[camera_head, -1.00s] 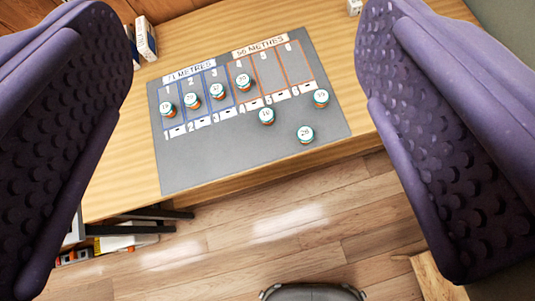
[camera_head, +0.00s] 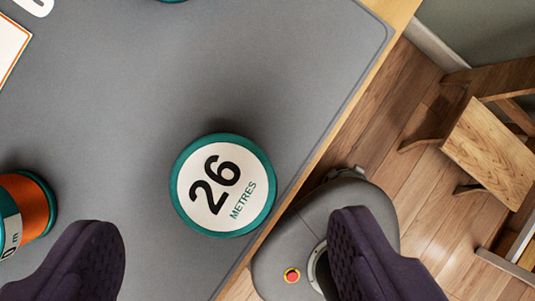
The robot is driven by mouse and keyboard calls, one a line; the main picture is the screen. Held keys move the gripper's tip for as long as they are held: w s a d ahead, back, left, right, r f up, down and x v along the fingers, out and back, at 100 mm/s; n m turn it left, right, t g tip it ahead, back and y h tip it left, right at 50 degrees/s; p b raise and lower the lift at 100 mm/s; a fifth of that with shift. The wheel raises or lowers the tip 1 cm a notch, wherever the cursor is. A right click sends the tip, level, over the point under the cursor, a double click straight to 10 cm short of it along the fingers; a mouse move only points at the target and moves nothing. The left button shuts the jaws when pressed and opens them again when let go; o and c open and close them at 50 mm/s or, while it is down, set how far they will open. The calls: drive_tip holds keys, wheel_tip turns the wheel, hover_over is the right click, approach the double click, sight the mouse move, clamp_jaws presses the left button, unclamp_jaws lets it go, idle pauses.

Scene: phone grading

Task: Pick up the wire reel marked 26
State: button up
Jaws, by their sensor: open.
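The wire reel marked 26 (camera_head: 223,186) stands on the grey mat (camera_head: 190,75) near the mat's edge. I see its round white top with "26 METRES" and a teal rim. My gripper (camera_head: 235,245) is open, with a dark purple finger at the lower left and another at the lower right. The reel lies ahead of the gap between the fingertips, and nothing is held. The reel's sides are mostly hidden from above.
An orange and teal reel (camera_head: 25,208) lies left, close to the left finger. Part of another teal reel (camera_head: 173,1) shows at the top. The wooden table edge (camera_head: 330,135) runs diagonally beside the mat. A wooden chair (camera_head: 490,150) stands on the floor at right.

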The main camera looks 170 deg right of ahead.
sight(224, 200)
drive_tip(key=b+x, duration=0.3)
drive_tip(key=x, duration=0.3)
drive_tip(key=shift+a+b, duration=0.15)
drive_tip(key=shift+b, duration=0.2)
drive_tip(key=shift+r, duration=0.1)
drive_tip(key=c, duration=1.1)
